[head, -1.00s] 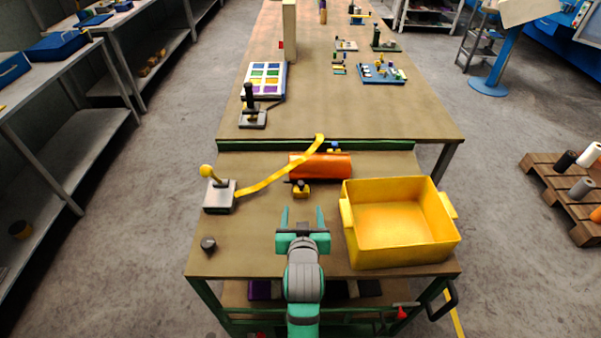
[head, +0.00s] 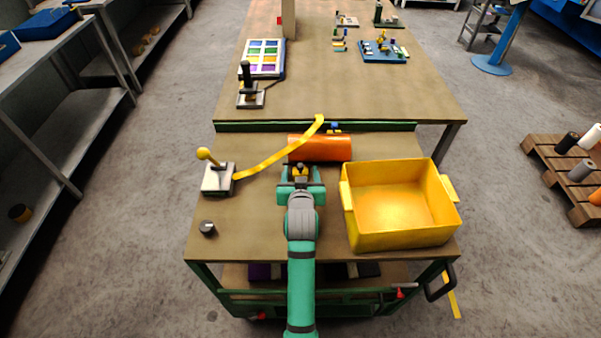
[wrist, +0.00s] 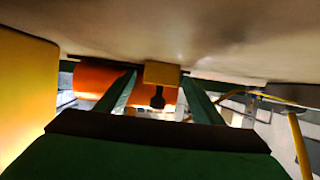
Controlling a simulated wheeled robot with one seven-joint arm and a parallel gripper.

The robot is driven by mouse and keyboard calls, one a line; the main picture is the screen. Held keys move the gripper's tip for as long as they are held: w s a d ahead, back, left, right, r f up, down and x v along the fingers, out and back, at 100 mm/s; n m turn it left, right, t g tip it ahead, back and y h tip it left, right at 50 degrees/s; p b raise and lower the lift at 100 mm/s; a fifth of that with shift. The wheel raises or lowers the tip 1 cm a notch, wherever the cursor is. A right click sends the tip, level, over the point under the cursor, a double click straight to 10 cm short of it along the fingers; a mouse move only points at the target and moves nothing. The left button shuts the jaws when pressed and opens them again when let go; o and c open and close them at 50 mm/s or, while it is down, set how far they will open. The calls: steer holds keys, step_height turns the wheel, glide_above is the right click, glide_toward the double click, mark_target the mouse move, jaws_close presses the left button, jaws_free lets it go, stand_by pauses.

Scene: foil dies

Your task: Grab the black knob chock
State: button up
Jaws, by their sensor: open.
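The black knob chock (head: 300,170) is a small yellow block with a black knob. It sits on the table at the near side of an orange roll (head: 325,148). My gripper (head: 301,168) is open, low over the table, with one finger on each side of the chock. In the wrist view, which looks upside down, the yellow block (wrist: 163,74) with its black knob shows between my two open fingers (wrist: 158,88). The orange roll is just behind it. I cannot tell whether the fingers touch the block.
A yellow bin (head: 400,205) stands close right of my gripper. A lever stand with a yellow knob (head: 218,178) is at left, with a yellow strip (head: 270,163) running toward the roll. A small dark cylinder (head: 207,228) lies near left. A blue-topped piece (head: 334,127) is behind the roll.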

steer(key=shift+x, duration=0.8)
steer(key=shift+c, duration=0.2)
steer(key=c, duration=1.1)
steer(key=shift+c, duration=0.2)
